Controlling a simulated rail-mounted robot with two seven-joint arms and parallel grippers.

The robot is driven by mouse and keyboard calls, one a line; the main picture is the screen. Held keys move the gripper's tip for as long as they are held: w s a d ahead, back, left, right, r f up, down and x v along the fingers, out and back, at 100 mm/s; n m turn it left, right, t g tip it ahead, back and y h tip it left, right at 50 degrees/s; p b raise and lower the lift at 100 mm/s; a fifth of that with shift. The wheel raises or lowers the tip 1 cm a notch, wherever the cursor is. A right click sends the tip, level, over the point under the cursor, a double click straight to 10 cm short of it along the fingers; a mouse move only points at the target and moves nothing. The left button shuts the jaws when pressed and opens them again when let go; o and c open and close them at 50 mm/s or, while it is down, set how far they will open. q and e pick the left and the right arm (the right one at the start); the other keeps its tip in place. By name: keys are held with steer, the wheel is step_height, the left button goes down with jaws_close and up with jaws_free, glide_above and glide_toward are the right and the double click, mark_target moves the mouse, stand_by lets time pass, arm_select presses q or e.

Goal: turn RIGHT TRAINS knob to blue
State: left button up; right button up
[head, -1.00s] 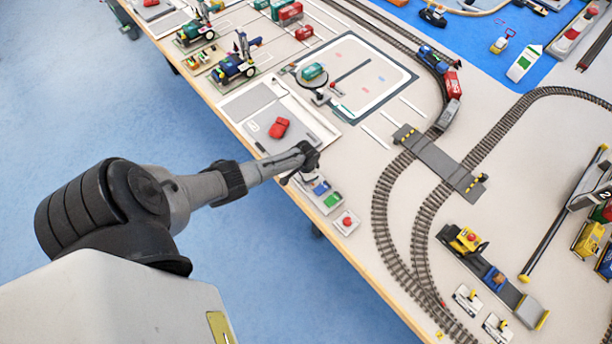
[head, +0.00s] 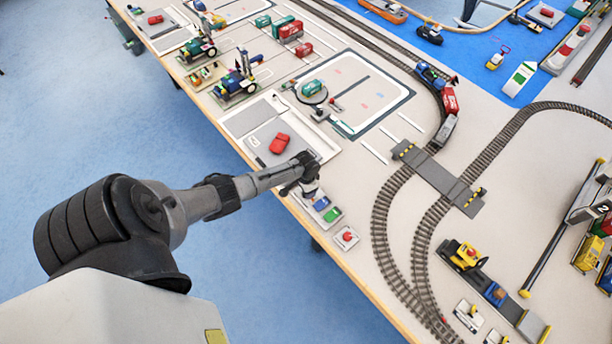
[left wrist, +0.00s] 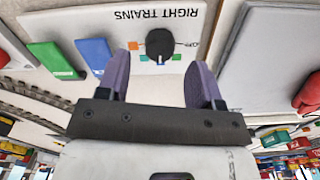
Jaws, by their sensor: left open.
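The RIGHT TRAINS panel (left wrist: 205,22) is white, with its label upside down in the left wrist view. Its round black knob (left wrist: 160,42) has small coloured marks around it, including orange, blue and green, and the word OFF at one side. A pale pointer mark shows on the knob's lower side, but I cannot tell exactly which colour it faces. My left gripper (left wrist: 160,80) is open and empty, its two purple fingers short of the knob, one to either side in the picture. In the head view my left gripper (head: 309,188) is over the panel's upper end and hides the knob.
A blue block (left wrist: 95,54) and a green block (left wrist: 52,59) lie beside the knob. A red button box (head: 346,238) is near the table edge. A grey tray with a red car (head: 279,143) adjoins the panel. Train tracks (head: 383,225) run to the right.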

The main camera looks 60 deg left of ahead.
arm_select(q)
step_height(320, 180, up, 11)
steer(key=p, duration=0.1)
steer(key=shift+f, duration=0.2)
stand_by(0.7)
